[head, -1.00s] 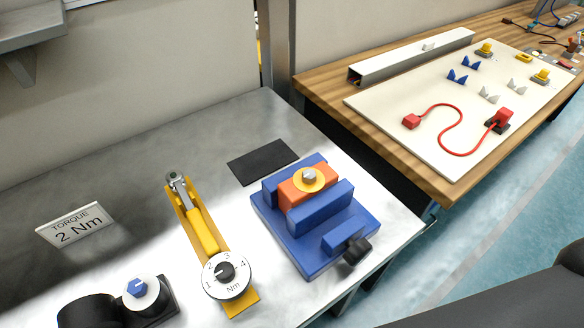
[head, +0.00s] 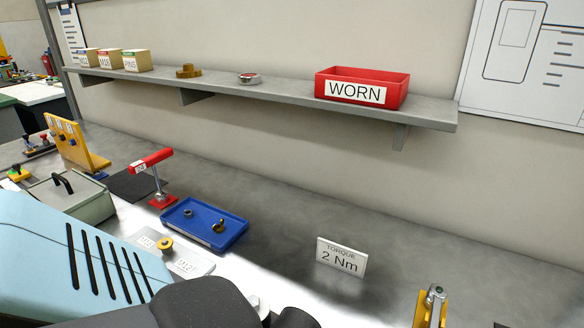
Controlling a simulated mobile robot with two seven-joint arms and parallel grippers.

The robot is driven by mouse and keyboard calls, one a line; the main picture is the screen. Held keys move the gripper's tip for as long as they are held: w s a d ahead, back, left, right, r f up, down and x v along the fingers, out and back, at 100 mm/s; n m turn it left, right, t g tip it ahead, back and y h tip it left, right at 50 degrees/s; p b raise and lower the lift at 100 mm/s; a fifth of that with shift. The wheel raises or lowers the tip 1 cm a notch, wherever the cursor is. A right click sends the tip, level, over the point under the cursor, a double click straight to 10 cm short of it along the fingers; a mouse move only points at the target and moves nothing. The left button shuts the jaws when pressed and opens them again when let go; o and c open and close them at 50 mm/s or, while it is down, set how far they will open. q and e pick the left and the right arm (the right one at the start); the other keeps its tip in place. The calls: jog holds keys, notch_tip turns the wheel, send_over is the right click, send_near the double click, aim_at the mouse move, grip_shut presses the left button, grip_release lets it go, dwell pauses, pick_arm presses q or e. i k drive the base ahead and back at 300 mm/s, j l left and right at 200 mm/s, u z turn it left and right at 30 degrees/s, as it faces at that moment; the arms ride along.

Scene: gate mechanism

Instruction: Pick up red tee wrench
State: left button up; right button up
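The red tee wrench (head: 152,161) stands upright at the left of the metal bench in the head view. Its red crossbar handle is on top, with a small white label at its left end. Neither gripper is in view. My light blue arm link (head: 70,262) and a dark part of mine fill the lower left, in front of the wrench, and hide some of the bench.
The blue tray (head: 236,241) holds small metal parts. A grey-green box (head: 85,203) with a black handle and a yellow stand (head: 78,145) are left of the wrench. A shelf (head: 285,96) with a red WORN bin (head: 362,88) hangs above. Bench around the torque sign (head: 341,257) is clear.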

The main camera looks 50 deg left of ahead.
aim_at(162, 197)
jog(key=u, duration=1.95)
jog(key=k+j+z, duration=0.2)
jog(key=j, duration=0.2)
jog(key=j+z, duration=0.15)
jog(key=j, duration=0.25)
jog(key=k+j+z, duration=0.2)
jog(key=j, duration=0.15)
